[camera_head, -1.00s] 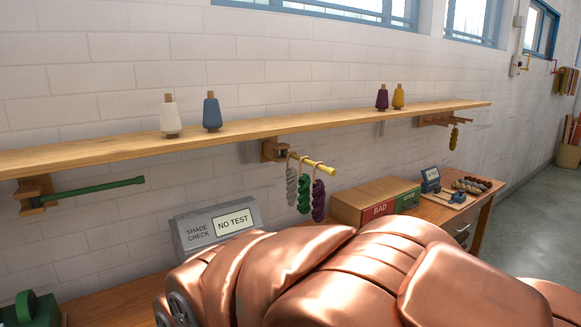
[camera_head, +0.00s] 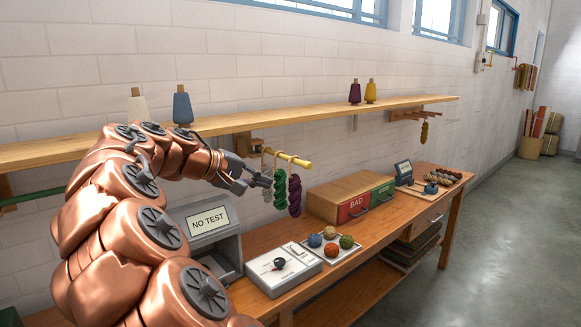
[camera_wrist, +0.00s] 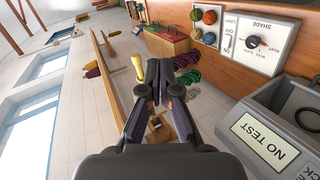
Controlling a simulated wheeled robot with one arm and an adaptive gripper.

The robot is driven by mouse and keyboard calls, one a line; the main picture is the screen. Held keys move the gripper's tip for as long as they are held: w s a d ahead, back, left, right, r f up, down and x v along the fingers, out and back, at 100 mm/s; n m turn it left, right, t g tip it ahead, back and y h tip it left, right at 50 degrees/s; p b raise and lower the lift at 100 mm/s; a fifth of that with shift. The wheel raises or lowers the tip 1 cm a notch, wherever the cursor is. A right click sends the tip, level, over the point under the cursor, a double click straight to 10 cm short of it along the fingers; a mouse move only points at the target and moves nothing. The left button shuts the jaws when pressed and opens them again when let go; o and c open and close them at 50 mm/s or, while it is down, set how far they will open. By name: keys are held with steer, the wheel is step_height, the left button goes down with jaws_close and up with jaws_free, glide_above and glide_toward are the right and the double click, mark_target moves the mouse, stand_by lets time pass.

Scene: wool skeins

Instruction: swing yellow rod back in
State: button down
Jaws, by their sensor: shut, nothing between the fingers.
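The yellow rod (camera_head: 294,160) sticks out from a wooden bracket (camera_head: 246,146) under the shelf, and its pale yellow end shows in the wrist view (camera_wrist: 137,66). A green skein (camera_head: 280,188) and a purple skein (camera_head: 295,194) hang from it; they also show in the wrist view as green (camera_wrist: 188,78) and purple (camera_wrist: 187,61). A grey skein hangs behind my gripper, mostly hidden. My gripper (camera_head: 266,181) is shut and empty, just below the rod and beside the skeins. In the wrist view its tips (camera_wrist: 160,66) lie beside the rod's end; I cannot tell whether they touch.
The wooden shelf (camera_head: 320,120) runs above, with yarn cones on top. Below on the bench stand the NO TEST box (camera_head: 210,221), a dial box (camera_head: 283,268), a tray of yarn balls (camera_head: 331,248) and the BAD drawer box (camera_head: 353,205).

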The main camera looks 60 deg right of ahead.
mark_target(298, 163)
steer(key=w+d+n+h, duration=0.2)
steer(key=w+d+h, duration=0.1)
steer(key=w+d, duration=0.5)
steer(key=shift+g, duration=0.3)
steer(key=p+x, duration=0.1)
steer(key=x, duration=0.3)
steer(key=p+x, duration=0.1)
steer(key=x, duration=0.3)
steer(key=p+x, duration=0.1)
steer(key=x, duration=0.4)
steer(key=shift+w+r, duration=0.15)
steer(key=shift+w, duration=0.15)
steer(key=shift+d, duration=0.15)
